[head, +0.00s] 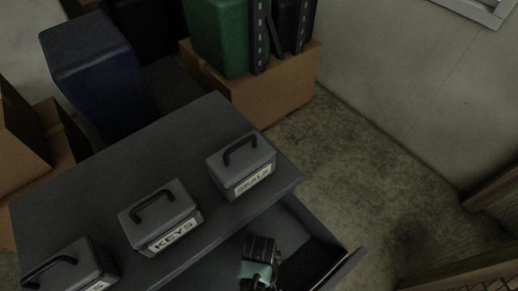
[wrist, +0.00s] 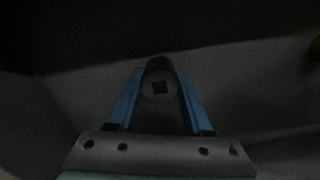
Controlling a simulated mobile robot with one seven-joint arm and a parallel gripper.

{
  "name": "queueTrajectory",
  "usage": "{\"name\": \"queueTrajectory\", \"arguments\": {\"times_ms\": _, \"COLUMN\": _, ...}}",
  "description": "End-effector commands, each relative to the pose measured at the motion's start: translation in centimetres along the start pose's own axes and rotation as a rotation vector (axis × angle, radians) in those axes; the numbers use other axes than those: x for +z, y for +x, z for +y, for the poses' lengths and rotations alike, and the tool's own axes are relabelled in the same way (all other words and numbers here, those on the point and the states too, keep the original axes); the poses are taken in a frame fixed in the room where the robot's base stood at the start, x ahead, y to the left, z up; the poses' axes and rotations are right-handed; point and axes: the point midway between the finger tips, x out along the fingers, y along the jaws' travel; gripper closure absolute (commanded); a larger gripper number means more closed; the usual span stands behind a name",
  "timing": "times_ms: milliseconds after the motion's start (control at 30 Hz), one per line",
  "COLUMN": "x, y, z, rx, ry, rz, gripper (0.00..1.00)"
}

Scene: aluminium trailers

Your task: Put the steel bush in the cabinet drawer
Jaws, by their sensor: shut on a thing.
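In the head view my gripper's black and teal body (head: 258,262) is over the open cabinet drawer (head: 345,268), at the bottom of the picture. The fingers and bush are hidden there. The wrist view shows dim grey surfaces around the bush; I cannot tell whether it touches them.
The dark cabinet top (head: 110,180) carries grey boxes: the SEALS box (head: 241,166), the KEYS box (head: 160,215) and a third box (head: 70,270) at lower left. Cardboard boxes (head: 265,90) and bins stand behind. Bare floor (head: 350,150) lies to the right.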

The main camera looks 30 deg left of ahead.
Motion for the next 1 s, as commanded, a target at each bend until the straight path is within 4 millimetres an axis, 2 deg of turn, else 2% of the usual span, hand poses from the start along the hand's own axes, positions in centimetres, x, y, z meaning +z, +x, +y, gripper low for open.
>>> {"name": "queueTrajectory", "arguments": {"times_ms": 400, "x": -0.1, "y": 0.7, "z": 0.1, "rx": 0.001, "ry": 0.000, "rz": 0.002, "gripper": 1.00}}
{"name": "queueTrajectory", "arguments": {"times_ms": 433, "x": 0.0, "y": 0.7, "z": 0.0, "rx": 0.001, "ry": 0.000, "rz": 0.001, "gripper": 0.46}}
{"name": "queueTrajectory", "arguments": {"times_ms": 567, "x": 0.0, "y": 0.6, "z": 0.0, "rx": 0.001, "ry": 0.000, "rz": 0.001, "gripper": 0.23}}
{"name": "queueTrajectory", "arguments": {"times_ms": 600, "x": 0.0, "y": 0.6, "z": 0.0, "rx": 0.001, "ry": 0.000, "rz": 0.001, "gripper": 0.20}}
{"name": "queueTrajectory", "arguments": {"times_ms": 867, "x": 0.0, "y": 0.5, "z": 0.0, "rx": 0.001, "ry": 0.000, "rz": 0.001, "gripper": 0.20}}
{"name": "queueTrajectory", "arguments": {"times_ms": 1000, "x": -0.1, "y": -0.6, "z": 0.1, "rx": 0.002, "ry": 0.001, "rz": 0.002, "gripper": 0.20}}
